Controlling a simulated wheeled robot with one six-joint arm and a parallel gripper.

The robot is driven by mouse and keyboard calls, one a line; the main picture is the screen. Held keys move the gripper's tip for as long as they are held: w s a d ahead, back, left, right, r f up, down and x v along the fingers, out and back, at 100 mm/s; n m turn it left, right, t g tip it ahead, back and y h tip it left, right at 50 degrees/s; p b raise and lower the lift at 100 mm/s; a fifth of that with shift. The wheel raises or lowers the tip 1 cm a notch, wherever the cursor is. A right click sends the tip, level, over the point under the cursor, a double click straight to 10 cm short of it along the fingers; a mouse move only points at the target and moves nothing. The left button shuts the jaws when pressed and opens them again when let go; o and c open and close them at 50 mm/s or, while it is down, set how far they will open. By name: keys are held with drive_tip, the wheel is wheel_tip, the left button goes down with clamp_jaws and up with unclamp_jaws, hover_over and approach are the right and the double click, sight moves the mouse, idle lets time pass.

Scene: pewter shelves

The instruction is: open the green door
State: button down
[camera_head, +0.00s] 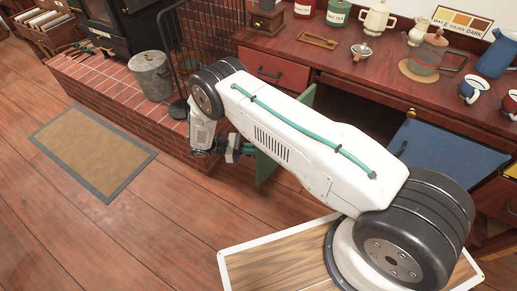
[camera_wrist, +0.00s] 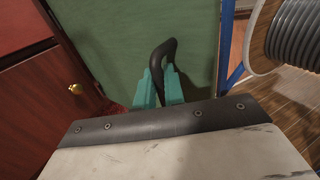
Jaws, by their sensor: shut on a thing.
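The green door (camera_head: 266,168) stands swung out from the front of the red-brown cabinet, partly hidden behind my arm in the head view. In the wrist view the green door (camera_wrist: 120,40) fills the upper middle, with its curved black handle (camera_wrist: 157,65) on its face. My gripper (camera_wrist: 159,88) has its two teal fingers on either side of the handle's lower part and is shut on it. In the head view my gripper (camera_head: 240,149) is at the door's outer edge, and the handle cannot be made out there.
A blue panel (camera_head: 440,155) with a black handle juts from the cabinet at right. A red drawer (camera_head: 273,68) is above the green door. A brick hearth (camera_head: 125,95) with a metal bucket (camera_head: 151,75) stands at left. Floor around the mat (camera_head: 92,150) is clear.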

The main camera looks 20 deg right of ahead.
drive_tip(key=shift+w+a+g, duration=0.1)
drive_tip(key=shift+w+g, duration=0.2)
drive_tip(key=shift+w, duration=0.1)
drive_tip(key=c, duration=1.6)
unclamp_jaws()
drive_tip(key=shift+a, duration=0.1)
